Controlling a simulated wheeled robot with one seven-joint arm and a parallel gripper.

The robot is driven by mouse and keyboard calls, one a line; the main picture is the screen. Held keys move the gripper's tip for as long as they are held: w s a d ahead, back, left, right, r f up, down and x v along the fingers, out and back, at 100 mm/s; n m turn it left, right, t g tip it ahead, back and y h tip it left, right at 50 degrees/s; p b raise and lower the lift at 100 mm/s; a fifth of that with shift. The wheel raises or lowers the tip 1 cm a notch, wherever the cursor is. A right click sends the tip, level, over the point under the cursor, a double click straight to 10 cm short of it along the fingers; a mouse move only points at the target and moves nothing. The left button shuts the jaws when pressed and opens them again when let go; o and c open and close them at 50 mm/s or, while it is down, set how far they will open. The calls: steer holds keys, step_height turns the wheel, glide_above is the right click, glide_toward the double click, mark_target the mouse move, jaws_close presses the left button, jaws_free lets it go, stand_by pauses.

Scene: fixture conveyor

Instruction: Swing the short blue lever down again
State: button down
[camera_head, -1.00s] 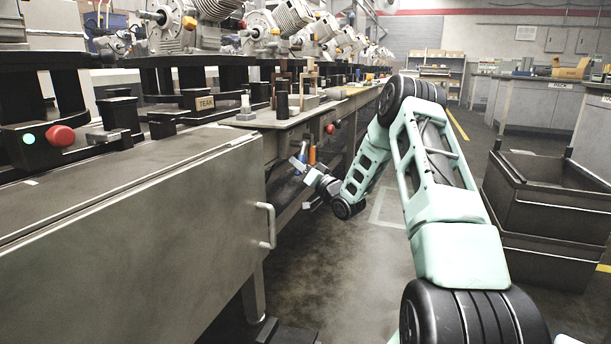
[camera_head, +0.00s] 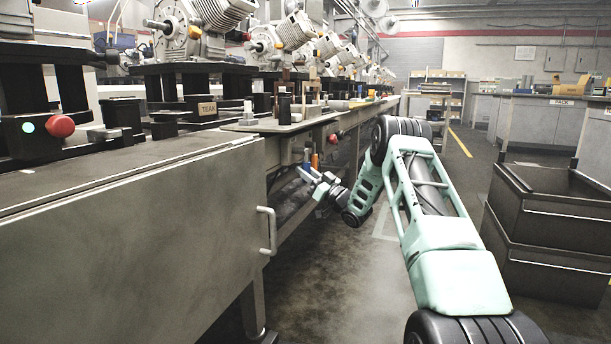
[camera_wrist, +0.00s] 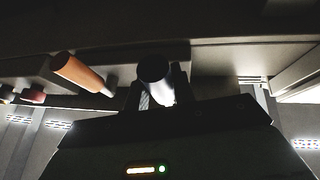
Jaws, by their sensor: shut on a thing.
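The short blue lever (camera_head: 307,157) is under the edge of the workbench in the head view, small and partly hidden. My gripper (camera_head: 306,174) is right at it, beneath the bench edge. In the wrist view a short cylindrical grip (camera_wrist: 154,72), dark with a pale lit side, stands between the fingers of my gripper (camera_wrist: 158,95). The gripper is shut on it. Its blue colour does not show there. An orange handle (camera_wrist: 78,72) is just to the left in the wrist view, tilted and apart from the fingers. It also shows beside the blue lever in the head view (camera_head: 314,160).
A grey cabinet (camera_head: 150,235) with a bar handle (camera_head: 267,230) stands in front at left. A red knob (camera_head: 333,139) is on the bench front. Stacked dark bins (camera_head: 550,230) stand at right. The floor between is clear.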

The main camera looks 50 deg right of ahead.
steer(key=shift+d, duration=0.1)
steer(key=c, duration=1.2)
jaws_free()
steer(key=shift+o, duration=0.2)
steer(key=p+v, duration=0.6)
steer(key=v, duration=1.1)
steer(key=shift+f, duration=0.2)
steer(key=shift+s, duration=0.2)
